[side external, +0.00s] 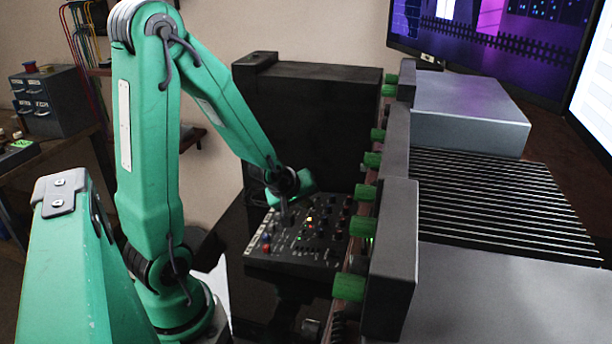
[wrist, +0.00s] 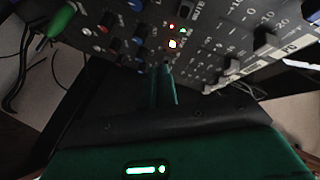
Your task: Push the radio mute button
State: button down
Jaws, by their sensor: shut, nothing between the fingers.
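The radio panel (side external: 300,252) is a dark sloped console with rows of small knobs, in the middle of the side view. In the wrist view the panel (wrist: 215,55) fills the top. A label that seems to read MUTE (wrist: 197,10) is near its top edge. Below it are a red light (wrist: 172,27), a green light (wrist: 183,30) and a small lit pale square (wrist: 173,44). I cannot tell for certain which part is the mute button. My gripper (wrist: 163,70) is shut and empty, its tips just below the lit square; contact is unclear. In the side view my gripper (side external: 286,222) is over the panel's left part.
Blue, red and dark knobs (wrist: 118,28) lie left of the lights, and slider caps (wrist: 265,42) lie right. Grey units with green knobs (side external: 348,287) stand close on the panel's right. A tall black box (side external: 310,125) stands behind. Monitors (side external: 490,40) are at the back right.

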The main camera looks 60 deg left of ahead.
aim_at(304, 223)
jog(key=shift+s+a+r, duration=0.1)
jog(key=shift+r, duration=1.1)
jog(key=shift+s+a+r, duration=0.1)
jog(key=shift+r, duration=1.05)
